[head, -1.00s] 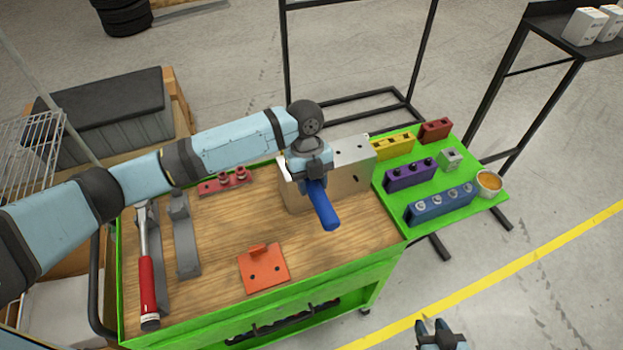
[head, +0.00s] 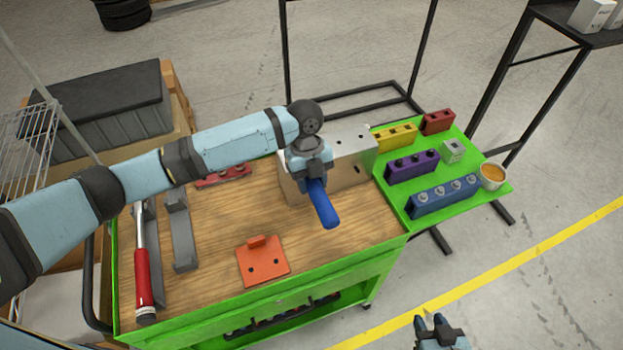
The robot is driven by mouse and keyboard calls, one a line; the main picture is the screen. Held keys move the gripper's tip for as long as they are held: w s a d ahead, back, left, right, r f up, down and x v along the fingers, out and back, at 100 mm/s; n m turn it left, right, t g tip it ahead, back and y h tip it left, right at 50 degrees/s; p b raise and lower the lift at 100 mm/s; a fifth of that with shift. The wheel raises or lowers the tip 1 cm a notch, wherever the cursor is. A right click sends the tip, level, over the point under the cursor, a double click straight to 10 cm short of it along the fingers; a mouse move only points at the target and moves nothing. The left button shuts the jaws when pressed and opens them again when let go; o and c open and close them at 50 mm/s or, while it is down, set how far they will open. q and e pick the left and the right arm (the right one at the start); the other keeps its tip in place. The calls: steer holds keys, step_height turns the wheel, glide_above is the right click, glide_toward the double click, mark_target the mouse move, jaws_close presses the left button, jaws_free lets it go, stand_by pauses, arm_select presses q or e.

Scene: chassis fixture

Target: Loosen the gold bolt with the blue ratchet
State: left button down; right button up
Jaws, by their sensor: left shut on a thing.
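My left gripper (head: 314,178) is over the front of the metal chassis block (head: 352,160) on the cart. It is shut on the blue ratchet (head: 324,207), whose blue handle points down and toward the front of the cart. The ratchet's head is hidden behind the gripper. I cannot make out a gold bolt; the part of the block behind my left gripper is covered. My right gripper (head: 437,325) is at the bottom edge of the view, empty, with its two fingers apart, away from the cart.
The wooden cart top (head: 215,240) holds a red-handled ratchet (head: 143,275), a grey bracket (head: 182,235), an orange plate (head: 262,262) and a red part (head: 222,176). The green side shelf (head: 425,180) carries coloured socket blocks and a small cup (head: 492,176). A black rack stands behind.

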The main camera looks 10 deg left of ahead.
arm_select(q)
steer(key=shift+f, duration=0.4)
stand_by(0.3)
steer(key=shift+w+d, duration=0.1)
steer(key=shift+d, duration=0.05)
steer(key=shift+w+d+n+p, duration=0.15)
steer(key=shift+d+n+p, duration=0.1)
steer(key=shift+n+p, duration=0.15)
steer(key=shift+w+d+f+n+p, duration=0.15)
steer(key=shift+w+d+n+p, duration=0.15)
steer(key=shift+w+d+n, duration=0.25)
steer(key=shift+d, duration=0.1)
stand_by(0.3)
steer(key=shift+w+d+f+n+t+h+p, duration=0.1)
steer(key=shift+w+d+n+t+h+p, duration=0.25)
steer(key=shift+w+d+n, duration=0.4)
stand_by(0.4)
